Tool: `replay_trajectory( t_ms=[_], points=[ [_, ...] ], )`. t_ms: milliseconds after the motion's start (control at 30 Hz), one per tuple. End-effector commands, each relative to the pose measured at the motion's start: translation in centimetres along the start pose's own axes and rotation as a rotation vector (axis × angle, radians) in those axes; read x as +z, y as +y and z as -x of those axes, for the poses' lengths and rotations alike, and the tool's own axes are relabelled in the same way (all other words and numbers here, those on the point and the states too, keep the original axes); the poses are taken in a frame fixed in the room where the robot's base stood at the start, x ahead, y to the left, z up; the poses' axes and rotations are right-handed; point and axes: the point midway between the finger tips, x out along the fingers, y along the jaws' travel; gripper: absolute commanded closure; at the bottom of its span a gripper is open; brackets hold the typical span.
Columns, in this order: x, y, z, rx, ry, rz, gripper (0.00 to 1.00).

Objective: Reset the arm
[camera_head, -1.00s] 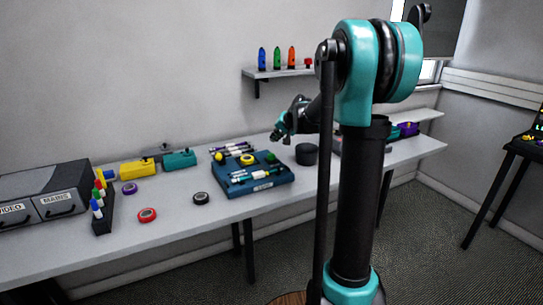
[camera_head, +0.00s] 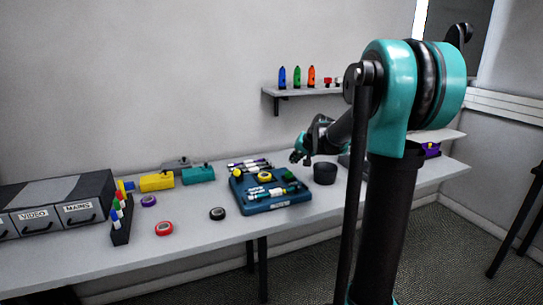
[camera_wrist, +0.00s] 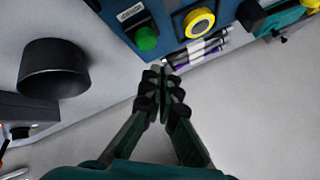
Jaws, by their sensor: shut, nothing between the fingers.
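My gripper (camera_head: 297,157) hangs over the back of the table, behind the blue tray and left of the black cup. In the wrist view my gripper (camera_wrist: 164,72) is shut and empty, its fingertips together near the edge of the blue tray. The arm reaches out from my teal and black column on the right. The blue tray (camera_head: 262,208) holds markers and a yellow tape roll (camera_head: 265,176); the tape roll also shows in the wrist view (camera_wrist: 188,17).
A black cup (camera_head: 325,173) stands right of the tray. A wall shelf (camera_head: 300,91) with bottles hangs above. The front table edge is mostly clear.

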Motion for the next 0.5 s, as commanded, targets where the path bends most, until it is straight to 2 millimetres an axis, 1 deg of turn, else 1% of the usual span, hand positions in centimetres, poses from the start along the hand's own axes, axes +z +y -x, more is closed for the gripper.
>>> replay_trajectory(
  t_ms=[33, 67, 100, 167, 200, 267, 300, 367, 400, 500],
  points=[
    [2.4, 0.7, 0.9, 0.018, -0.017, 0.024, 1.00],
    [4.0, 1.2, 1.4, 0.032, -0.028, 0.041, 1.00],
    [6.3, 1.9, 2.2, 0.052, -0.047, 0.066, 1.00],
    [10.0, 3.3, 3.4, 0.085, -0.075, 0.109, 1.00],
    [12.4, 4.3, 4.2, 0.108, -0.094, 0.136, 1.00],
    [16.1, 5.9, 5.3, 0.142, -0.122, 0.175, 1.00],
    [18.6, 7.0, 6.1, 0.165, -0.141, 0.201, 1.00],
    [22.2, 8.7, 7.3, 0.199, -0.169, 0.238, 1.00],
    [24.4, 9.9, 8.0, 0.221, -0.185, 0.261, 1.00],
    [29.3, 12.5, 9.6, 0.270, -0.225, 0.312, 1.00]
  ],
)
